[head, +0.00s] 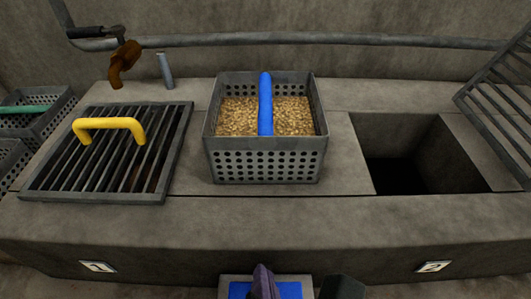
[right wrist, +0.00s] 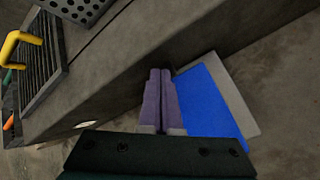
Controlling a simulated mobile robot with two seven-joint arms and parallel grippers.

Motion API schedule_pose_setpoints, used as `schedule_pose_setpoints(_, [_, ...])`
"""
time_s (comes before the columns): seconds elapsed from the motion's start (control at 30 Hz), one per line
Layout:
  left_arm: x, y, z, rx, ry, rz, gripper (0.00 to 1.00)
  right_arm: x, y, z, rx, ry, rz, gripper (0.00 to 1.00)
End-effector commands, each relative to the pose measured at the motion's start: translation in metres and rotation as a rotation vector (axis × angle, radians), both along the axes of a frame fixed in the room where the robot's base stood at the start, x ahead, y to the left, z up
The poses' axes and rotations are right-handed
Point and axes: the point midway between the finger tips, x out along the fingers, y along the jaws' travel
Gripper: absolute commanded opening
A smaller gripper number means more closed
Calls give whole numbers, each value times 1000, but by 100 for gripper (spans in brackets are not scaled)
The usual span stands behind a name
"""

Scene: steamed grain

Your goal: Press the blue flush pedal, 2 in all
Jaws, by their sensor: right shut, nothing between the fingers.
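The blue flush pedal (head: 290,290) shows at the bottom middle of the head view, on a pale base in front of the counter. It also shows in the right wrist view (right wrist: 212,100), flat and rectangular on its grey base. My right gripper (head: 262,268) is shut and empty, pointing toward the pedal and covering part of it. In the right wrist view its purple fingers (right wrist: 159,75) lie together beside the pedal's left edge. I cannot tell whether they touch the pedal. My left gripper is not in view.
A perforated basket (head: 265,165) of grain with a blue handle stands mid-counter. Left of it, a grate (head: 60,185) with a yellow handle lies over a basin. At right, a square pit (head: 385,165) is open, its grate (head: 500,95) raised. The counter front (head: 180,240) rises behind the pedal.

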Motion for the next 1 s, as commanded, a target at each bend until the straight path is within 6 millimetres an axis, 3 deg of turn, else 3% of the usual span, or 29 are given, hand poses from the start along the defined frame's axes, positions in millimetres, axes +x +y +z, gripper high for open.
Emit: schedule_pose_setpoints(1.0, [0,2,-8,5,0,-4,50,-1,0,-13,-1,4,1,0])
